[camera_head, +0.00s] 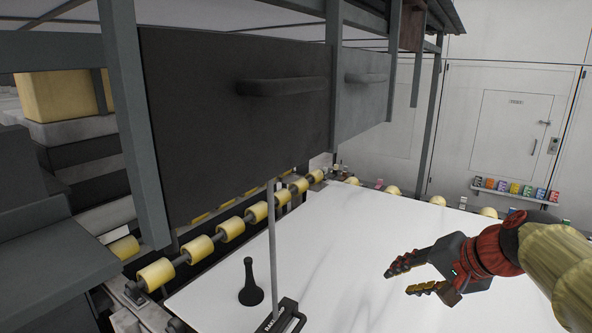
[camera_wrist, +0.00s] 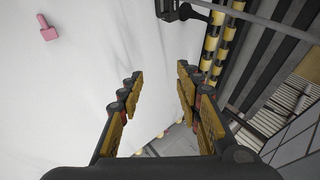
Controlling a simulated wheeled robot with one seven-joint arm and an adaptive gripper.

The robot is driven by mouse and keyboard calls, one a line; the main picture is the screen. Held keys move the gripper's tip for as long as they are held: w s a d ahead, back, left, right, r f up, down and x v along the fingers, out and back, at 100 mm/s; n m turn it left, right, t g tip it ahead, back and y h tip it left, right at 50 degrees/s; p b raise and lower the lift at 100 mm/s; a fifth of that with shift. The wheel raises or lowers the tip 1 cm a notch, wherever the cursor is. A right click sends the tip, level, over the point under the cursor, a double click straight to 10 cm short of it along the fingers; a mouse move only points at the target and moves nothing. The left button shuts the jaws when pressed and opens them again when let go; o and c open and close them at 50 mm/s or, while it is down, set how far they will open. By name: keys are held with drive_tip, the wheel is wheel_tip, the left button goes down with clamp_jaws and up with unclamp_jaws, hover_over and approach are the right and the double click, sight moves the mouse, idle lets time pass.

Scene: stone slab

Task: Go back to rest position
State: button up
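My gripper (camera_head: 400,278) hangs over the white stone slab (camera_head: 335,245) at the right of the head view. Its fingers point left and stand apart with nothing between them. In the wrist view my gripper (camera_wrist: 157,95) is also open and empty, with the slab's white surface and edge beyond it.
A black flared object (camera_head: 250,285) stands on the slab, left of a thin upright rod on a black base (camera_head: 285,318). Dark drawers (camera_head: 235,120) hang above yellow rollers (camera_head: 230,229). A pink object (camera_wrist: 47,29) lies on the slab. The slab between stand and gripper is clear.

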drive_tip(key=s+a+f+n+g+h, duration=0.1)
drive_tip(key=s+f+n, duration=0.3)
drive_tip(key=s, duration=0.6)
drive_tip(key=s+a+f+n+h, duration=0.3)
drive_tip(key=s+f, duration=0.4)
drive_tip(key=s, duration=0.4)
drive_tip(key=shift+s+n+g, duration=0.15)
drive_tip(key=shift+n+g, duration=0.25)
